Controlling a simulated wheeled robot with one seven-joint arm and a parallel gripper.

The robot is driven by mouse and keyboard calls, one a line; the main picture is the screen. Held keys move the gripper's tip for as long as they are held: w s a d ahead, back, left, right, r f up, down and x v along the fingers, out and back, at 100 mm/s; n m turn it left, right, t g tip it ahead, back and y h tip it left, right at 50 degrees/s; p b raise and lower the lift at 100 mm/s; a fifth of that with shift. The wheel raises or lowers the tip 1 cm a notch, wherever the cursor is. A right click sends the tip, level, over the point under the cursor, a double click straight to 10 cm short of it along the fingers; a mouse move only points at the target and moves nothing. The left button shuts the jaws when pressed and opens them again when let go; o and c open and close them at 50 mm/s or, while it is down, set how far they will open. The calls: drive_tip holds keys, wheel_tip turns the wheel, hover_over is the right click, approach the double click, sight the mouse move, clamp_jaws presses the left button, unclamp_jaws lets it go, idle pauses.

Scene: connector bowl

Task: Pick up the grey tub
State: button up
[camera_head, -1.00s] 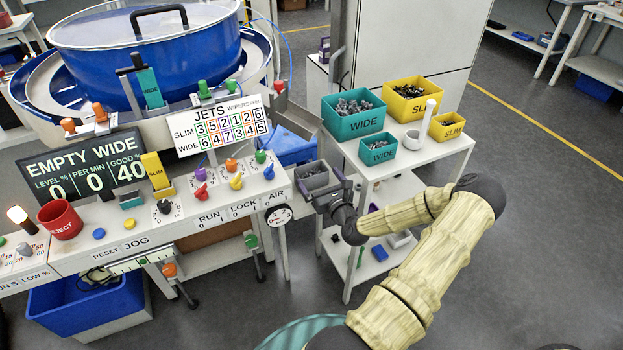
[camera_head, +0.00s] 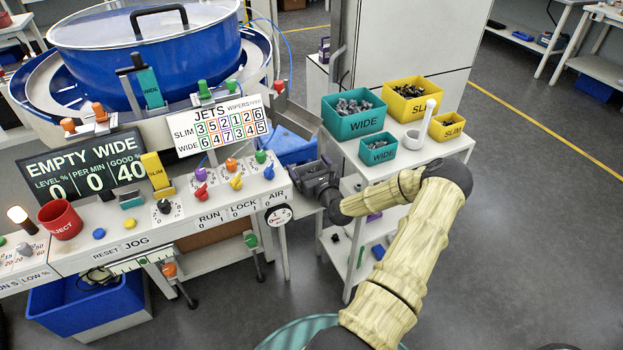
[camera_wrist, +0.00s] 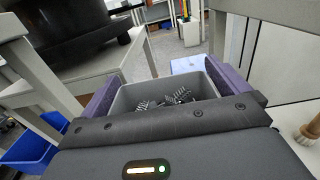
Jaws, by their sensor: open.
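The grey tub (camera_wrist: 124,98) lies straight ahead in the wrist view, with several dark connectors inside it. My gripper (camera_wrist: 168,82) is open, with one purple finger on each side of the tub. I cannot tell whether the fingers touch its walls. In the head view my gripper (camera_head: 315,178) is beside the bench's right end and mostly hides the tub. The tub's lower part is hidden by the gripper body in the wrist view.
A white shelf stand (camera_head: 411,158) to the right carries teal WIDE bins (camera_head: 364,125) and yellow SLIM bins (camera_head: 405,109). The control panel (camera_head: 183,228) and blue bowl feeder (camera_head: 158,55) are left. A blue bin (camera_head: 89,307) sits below the panel.

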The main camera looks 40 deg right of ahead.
idle(0.5)
drive_tip(key=c, duration=0.7)
drive_tip(key=shift+r, duration=0.15)
drive_tip(key=shift+r, duration=0.25)
drive_tip(key=r, duration=0.2)
drive_tip(key=shift+s+a+r, duration=0.1)
drive_tip(key=shift+s+r, duration=0.2)
drive_tip(key=shift+r, duration=0.1)
drive_tip(key=v, duration=1.7)
drive_tip(key=shift+s+a, duration=0.15)
